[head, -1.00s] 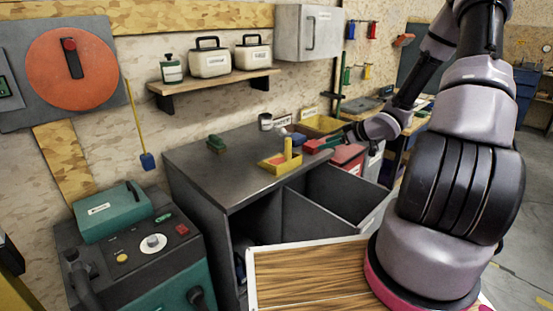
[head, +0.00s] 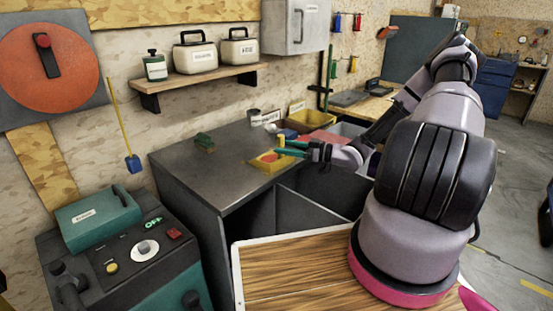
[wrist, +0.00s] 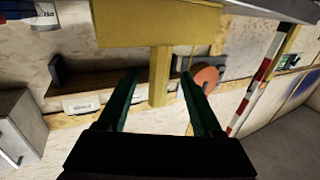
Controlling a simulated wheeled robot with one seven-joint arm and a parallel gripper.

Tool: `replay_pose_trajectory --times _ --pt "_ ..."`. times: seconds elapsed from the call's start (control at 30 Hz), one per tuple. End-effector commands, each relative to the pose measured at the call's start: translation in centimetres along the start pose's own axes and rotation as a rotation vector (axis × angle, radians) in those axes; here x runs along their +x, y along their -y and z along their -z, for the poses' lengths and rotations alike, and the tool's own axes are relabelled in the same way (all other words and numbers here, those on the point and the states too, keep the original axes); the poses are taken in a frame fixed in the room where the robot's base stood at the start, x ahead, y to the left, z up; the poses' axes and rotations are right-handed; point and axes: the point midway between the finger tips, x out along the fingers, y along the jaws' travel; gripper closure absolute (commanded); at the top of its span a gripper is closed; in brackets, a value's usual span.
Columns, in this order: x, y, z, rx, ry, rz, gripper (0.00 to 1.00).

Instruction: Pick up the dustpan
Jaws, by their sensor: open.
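The yellow dustpan (head: 262,166) sits near the front right edge of the grey cabinet top, with a reddish patch inside it and a short upright handle (head: 281,143). In the wrist view, its yellow pan (wrist: 150,25) is at the top and its handle (wrist: 160,78) points down the picture. My gripper (head: 284,146) has green fingers and is open at the handle. In the wrist view, the handle shows between the two fingers of my gripper (wrist: 158,80), with a gap on each side. I cannot tell how deep it sits between them.
An open grey compartment (head: 310,200) is below the dustpan. A wooden board (head: 300,270) lies in front.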

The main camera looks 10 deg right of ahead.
Motion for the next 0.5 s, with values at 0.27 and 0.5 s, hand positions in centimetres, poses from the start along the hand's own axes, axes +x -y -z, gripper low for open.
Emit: replay_pose_trajectory --times 0.27,0.5 --pt "3.3 -0.1 -0.2 0.000 0.000 0.002 0.33" --pt "5.2 -0.2 -0.1 -0.002 0.000 0.000 0.33"
